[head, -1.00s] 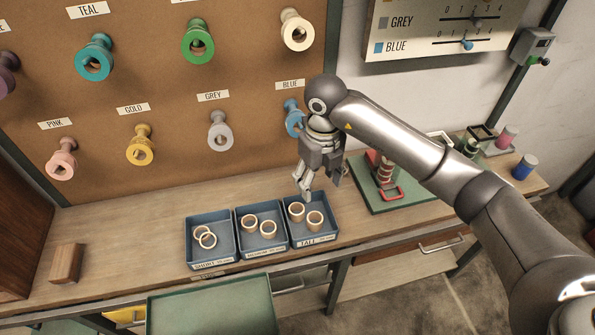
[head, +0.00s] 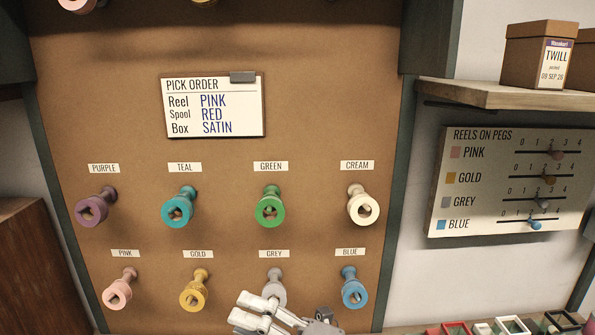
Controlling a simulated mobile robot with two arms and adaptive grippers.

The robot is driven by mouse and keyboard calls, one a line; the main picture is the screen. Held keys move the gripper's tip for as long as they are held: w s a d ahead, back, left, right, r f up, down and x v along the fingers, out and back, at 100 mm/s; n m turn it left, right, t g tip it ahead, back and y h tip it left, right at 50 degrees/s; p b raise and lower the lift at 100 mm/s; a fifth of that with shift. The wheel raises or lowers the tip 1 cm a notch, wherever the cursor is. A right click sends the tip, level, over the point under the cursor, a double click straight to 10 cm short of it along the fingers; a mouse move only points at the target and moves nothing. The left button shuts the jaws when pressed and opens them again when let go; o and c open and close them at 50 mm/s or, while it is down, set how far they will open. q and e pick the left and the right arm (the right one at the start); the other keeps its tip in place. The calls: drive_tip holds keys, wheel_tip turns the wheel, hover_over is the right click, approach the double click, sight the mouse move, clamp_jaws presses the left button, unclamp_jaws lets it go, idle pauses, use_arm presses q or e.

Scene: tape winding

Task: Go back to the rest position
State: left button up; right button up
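My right gripper (head: 250,311) shows at the bottom edge of the head view, in front of the lower part of the pegboard and just below the grey reel (head: 274,288). Its two fingers point left and stand apart, with nothing visible between them. Its wrist and arm are cut off by the frame's lower edge. My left gripper is not in view. The pick order card (head: 212,106) reads reel PINK, spool RED, box SATIN. The pink reel (head: 118,291) hangs on its peg at lower left.
The pegboard (head: 320,60) holds more reels, including gold (head: 194,290) and blue (head: 353,289). A shelf (head: 510,94) with a TWILL box (head: 539,55) juts out at upper right. A reel-count board (head: 510,182) hangs below it. Coloured frames (head: 512,326) show at the bottom right.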

drive_tip(key=w+d+r+m+t+h, duration=0.1)
drive_tip(key=w+d+m+t+h, duration=0.25)
drive_tip(key=d+m+t, duration=0.4)
drive_tip(key=w+d+r+m+t+h, duration=0.1)
drive_tip(key=w+d+m+t+h, duration=0.3)
drive_tip(key=m+t, duration=0.55)
drive_tip(key=s+d+f+m+g+h, duration=0.35)
drive_tip(key=d+f+m+h, duration=0.4)
drive_tip(key=f, duration=0.25)
drive_tip(key=s+d+f+m+g+h, duration=0.2)
drive_tip(key=d+f+m+g+h, duration=0.2)
drive_tip(key=d+f+m+h, duration=0.35)
drive_tip(key=s+d+f+m+g+y, duration=0.1)
drive_tip(key=s+f+g, duration=0.5)
drive_tip(key=s, duration=0.4)
drive_tip(key=s+d+f+g+y, duration=0.1)
drive_tip(key=s+f+g+y, duration=0.1)
drive_tip(key=s+f+g, duration=0.55)
drive_tip(key=s+f+t, duration=0.1)
drive_tip(key=s+f, duration=0.1)
drive_tip(key=f, duration=1.2)
drive_tip(key=s+f+t, duration=0.1)
drive_tip(key=s+f, duration=0.2)
drive_tip(key=f, duration=1)
drive_tip(key=s+d+f+g, duration=0.1)
drive_tip(key=s+d+f, duration=0.1)
drive_tip(key=s+f, duration=1.4)
drive_tip(key=shift+s+d+f+g+h, duration=0.2)
drive_tip(key=shift+s+f+g+h, duration=0.05)
drive_tip(key=shift+f+g+h, duration=0.1)
